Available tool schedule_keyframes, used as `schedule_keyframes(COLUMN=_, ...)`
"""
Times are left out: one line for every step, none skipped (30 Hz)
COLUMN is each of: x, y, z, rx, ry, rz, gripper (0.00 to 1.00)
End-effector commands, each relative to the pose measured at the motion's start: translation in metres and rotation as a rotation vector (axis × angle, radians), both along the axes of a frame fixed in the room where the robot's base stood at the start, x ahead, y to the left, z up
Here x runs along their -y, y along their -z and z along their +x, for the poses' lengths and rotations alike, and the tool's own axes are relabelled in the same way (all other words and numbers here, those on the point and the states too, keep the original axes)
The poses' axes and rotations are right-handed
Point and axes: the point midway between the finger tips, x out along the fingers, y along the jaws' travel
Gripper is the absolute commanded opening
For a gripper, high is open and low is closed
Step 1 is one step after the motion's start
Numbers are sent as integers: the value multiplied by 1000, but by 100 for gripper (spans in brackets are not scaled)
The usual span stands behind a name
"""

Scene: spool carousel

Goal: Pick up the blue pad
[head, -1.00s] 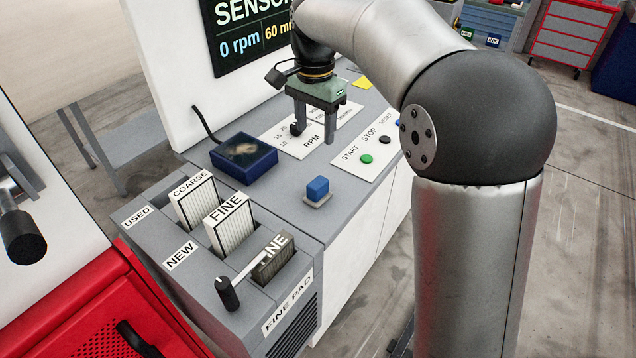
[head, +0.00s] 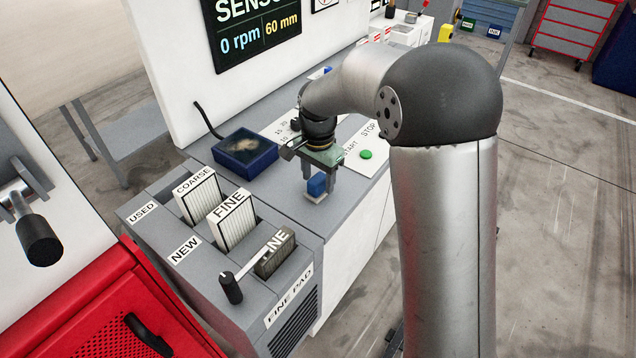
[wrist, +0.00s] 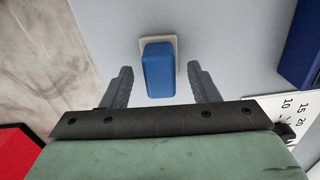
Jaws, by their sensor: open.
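The blue pad (head: 317,184) is a small upright block on a pale square base (wrist: 145,42) on the grey bench top. In the wrist view the blue pad (wrist: 159,70) lies between the two fingers, with a gap on each side. My gripper (head: 319,185) is open and empty, pointing down over the pad, its fingers on either side of it in the head view. In the wrist view my gripper (wrist: 158,88) does not appear to touch the pad. The pad's upper part is partly hidden by the gripper in the head view.
A dark blue tray (head: 245,154) stands left of the gripper. Filter slots labelled COARSE and FINE (head: 232,218) with a black-handled lever (head: 231,288) are at the front left. A green button (head: 366,154) is on the panel to the right. Bare bench surrounds the pad.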

Motion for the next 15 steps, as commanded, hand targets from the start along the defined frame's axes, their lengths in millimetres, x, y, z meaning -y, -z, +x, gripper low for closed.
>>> schedule_keyframes(x=0, y=5, z=0, rx=-2, ry=0, rz=-1, gripper=55)
schedule_keyframes(x=0, y=8, z=0, rx=-1, ry=0, rz=0, gripper=55)
schedule_keyframes(x=0, y=10, z=-1, rx=-2, ry=0, rz=-1, gripper=55)
schedule_keyframes(x=0, y=11, z=-1, rx=-1, ry=0, rz=0, gripper=55)
schedule_keyframes(x=0, y=12, z=0, rx=-1, ry=0, rz=1, gripper=55)
schedule_keyframes(x=0, y=12, z=0, rx=0, ry=0, rz=0, gripper=55)
schedule_keyframes(x=0, y=12, z=0, rx=0, ry=0, rz=0, gripper=55)
schedule_keyframes(x=0, y=12, z=0, rx=1, ry=0, rz=1, gripper=55)
schedule_keyframes(x=0, y=12, z=0, rx=1, ry=0, rz=1, gripper=55)
schedule_keyframes(x=0, y=12, z=0, rx=1, ry=0, rz=1, gripper=55)
schedule_keyframes(x=0, y=12, z=0, rx=1, ry=0, rz=1, gripper=52)
schedule_keyframes(x=0, y=12, z=0, rx=1, ry=0, rz=1, gripper=41)
schedule_keyframes(x=0, y=12, z=0, rx=1, ry=0, rz=1, gripper=32)
schedule_keyframes(x=0, y=12, z=0, rx=1, ry=0, rz=1, gripper=24)
schedule_keyframes(x=0, y=12, z=0, rx=1, ry=0, rz=1, gripper=13)
